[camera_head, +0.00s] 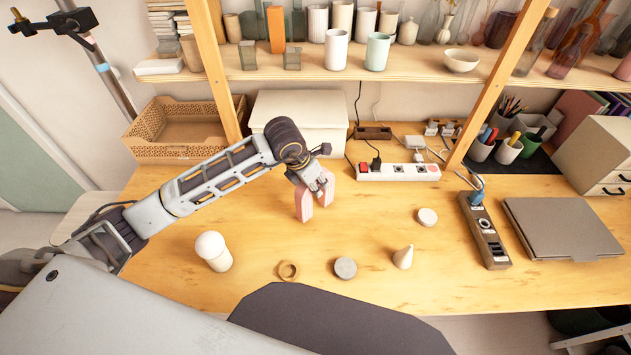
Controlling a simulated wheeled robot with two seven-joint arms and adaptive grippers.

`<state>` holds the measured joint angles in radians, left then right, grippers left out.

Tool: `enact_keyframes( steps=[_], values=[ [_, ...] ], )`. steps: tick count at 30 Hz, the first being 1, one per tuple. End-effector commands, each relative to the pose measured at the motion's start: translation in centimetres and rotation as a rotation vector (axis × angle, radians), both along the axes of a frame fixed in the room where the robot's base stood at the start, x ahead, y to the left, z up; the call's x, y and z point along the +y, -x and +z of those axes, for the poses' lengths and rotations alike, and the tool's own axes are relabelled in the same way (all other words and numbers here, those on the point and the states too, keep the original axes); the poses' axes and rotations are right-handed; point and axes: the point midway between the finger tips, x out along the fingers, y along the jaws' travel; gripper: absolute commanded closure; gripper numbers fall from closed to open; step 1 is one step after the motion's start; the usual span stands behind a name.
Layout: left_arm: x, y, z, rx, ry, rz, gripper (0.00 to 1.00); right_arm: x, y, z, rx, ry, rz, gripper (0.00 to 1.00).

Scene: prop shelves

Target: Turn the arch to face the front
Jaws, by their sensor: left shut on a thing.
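A pink arch (303,204) stands on the wooden table (380,280), its two legs downward and side by side. My left arm comes in from the left, and my left gripper (318,184) is shut on the top of the arch from above. The fingers hide part of the arch's top. The leg bottoms appear at or just above the table; I cannot tell which. My right gripper is not in view.
In front of the arch are a white mushroom-shaped prop (214,251), a wooden ring (288,270), a grey disc (345,268) and a cream cone (403,257). A pale disc (427,217) lies right. A power strip (398,172) and white box (298,108) stand behind.

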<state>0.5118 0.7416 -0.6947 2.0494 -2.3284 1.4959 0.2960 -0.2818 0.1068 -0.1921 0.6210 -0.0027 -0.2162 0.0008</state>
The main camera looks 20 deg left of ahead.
Motion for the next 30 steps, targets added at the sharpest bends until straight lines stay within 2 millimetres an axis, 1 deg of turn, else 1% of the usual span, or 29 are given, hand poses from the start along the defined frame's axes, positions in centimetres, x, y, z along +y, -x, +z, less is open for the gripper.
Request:
enact_keyframes(
  steps=[1,6,9,14,22,30],
  values=[
    [0.0,0.0,0.1,-0.002,0.001,0.0,1.0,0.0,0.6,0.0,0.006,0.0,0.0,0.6],
    [0.0,0.0,0.1,-0.002,0.001,-0.001,1.0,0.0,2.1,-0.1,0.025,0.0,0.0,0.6],
    [0.0,0.0,0.1,-0.001,0.0,-0.007,1.0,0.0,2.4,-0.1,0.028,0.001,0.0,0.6],
    [0.0,0.0,0.1,-0.001,0.001,-0.037,1.0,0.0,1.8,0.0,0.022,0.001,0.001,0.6],
    [0.0,0.0,0.1,0.0,0.001,-0.144,1.0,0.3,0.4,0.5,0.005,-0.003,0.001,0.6],
    [0.0,0.0,0.1,0.0,0.002,-0.274,1.0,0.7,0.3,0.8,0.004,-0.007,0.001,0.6]
  ],
)
